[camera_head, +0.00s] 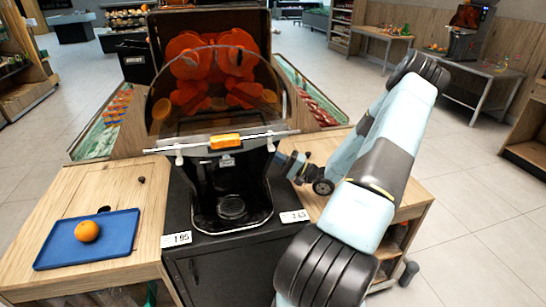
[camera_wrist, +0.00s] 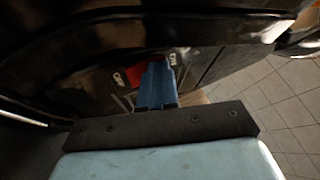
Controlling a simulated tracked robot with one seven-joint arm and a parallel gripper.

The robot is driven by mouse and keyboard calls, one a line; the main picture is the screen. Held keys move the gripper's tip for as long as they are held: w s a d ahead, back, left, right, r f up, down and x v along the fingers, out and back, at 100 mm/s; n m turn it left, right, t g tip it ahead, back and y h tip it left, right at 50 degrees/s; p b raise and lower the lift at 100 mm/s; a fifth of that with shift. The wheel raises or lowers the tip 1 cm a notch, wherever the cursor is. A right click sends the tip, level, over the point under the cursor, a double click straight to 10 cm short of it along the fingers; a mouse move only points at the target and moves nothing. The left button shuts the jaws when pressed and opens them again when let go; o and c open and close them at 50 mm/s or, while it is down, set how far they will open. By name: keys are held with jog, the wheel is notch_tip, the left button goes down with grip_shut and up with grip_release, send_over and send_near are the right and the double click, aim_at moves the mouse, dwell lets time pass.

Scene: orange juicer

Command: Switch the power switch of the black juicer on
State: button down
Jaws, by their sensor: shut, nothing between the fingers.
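The black juicer (camera_head: 232,185) stands on a dark cabinet, with orange-red pressing parts behind a clear curved cover. My gripper (camera_head: 281,158) is at the juicer's right side, its fingertips close to the black body. In the wrist view, my blue fingers (camera_wrist: 157,70) are shut and empty. They point at the dark juicer panel, where a red switch (camera_wrist: 134,76) shows just left of the fingertips, partly hidden by them. White marks lie on either side of it. I cannot tell whether the fingers touch the switch, or which way it is set.
A blue tray (camera_head: 58,258) with an orange (camera_head: 87,231) lies on the wooden counter at left. Price tags (camera_head: 177,239) sit at the cabinet's front edge. A wooden counter (camera_head: 318,150) stands under my arm at right. Open tiled floor lies farther right.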

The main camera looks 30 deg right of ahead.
jog(key=shift+w+a+r, duration=0.1)
jog(key=shift+w+r, duration=0.05)
dwell(0.3)
jog(key=s+d, duration=0.9)
jog(key=s, duration=0.1)
jog(key=shift+d+f, duration=0.2)
jog(key=shift+d, duration=0.15)
jog(key=shift+s, duration=0.1)
